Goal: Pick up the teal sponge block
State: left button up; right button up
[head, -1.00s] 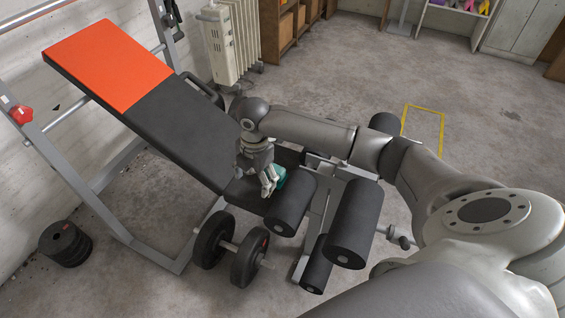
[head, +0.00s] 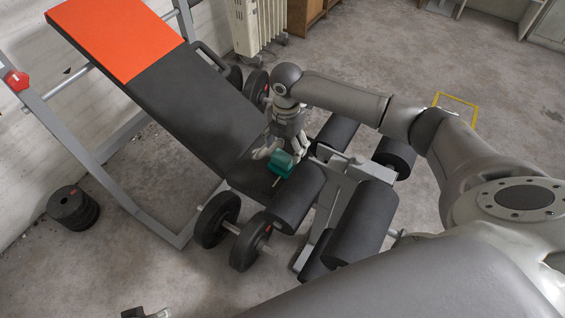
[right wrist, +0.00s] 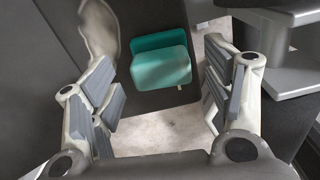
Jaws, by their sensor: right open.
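The teal sponge block (head: 281,164) lies on the lower seat part of the black weight bench, close to the foam rollers. In the right wrist view the sponge block (right wrist: 162,68) sits between the open fingers, toward the far side, with its whole top face showing. My right gripper (head: 275,154) points down at the block and partly covers it in the head view. In the right wrist view my right gripper (right wrist: 160,78) is open, with a gap between each finger and the block. A small part of what looks like my left gripper (head: 147,312) shows at the bottom edge.
The bench's back pad (head: 180,105) slopes up to the left, with an orange top end (head: 115,35). Black foam rollers (head: 297,200) stand right beside the block. Dumbbells (head: 217,220) and weight plates (head: 73,207) lie on the floor. A heater (head: 250,25) stands behind.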

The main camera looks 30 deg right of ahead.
aim_at(284, 154)
jog(key=f, duration=0.2)
jog(key=f+b, duration=0.1)
jog(key=f, duration=0.1)
jog(key=shift+s+a+b, duration=0.1)
jog(key=shift+a+b, duration=0.2)
jog(key=shift+a, duration=0.1)
jog(key=shift+f, duration=0.6)
pick_arm(q)
jog(key=v, duration=0.5)
jog(key=shift+r, duration=0.25)
jog(key=shift+a, duration=0.1)
pick_arm(e)
jog(key=c, duration=0.8)
jog(key=shift+r, duration=0.1)
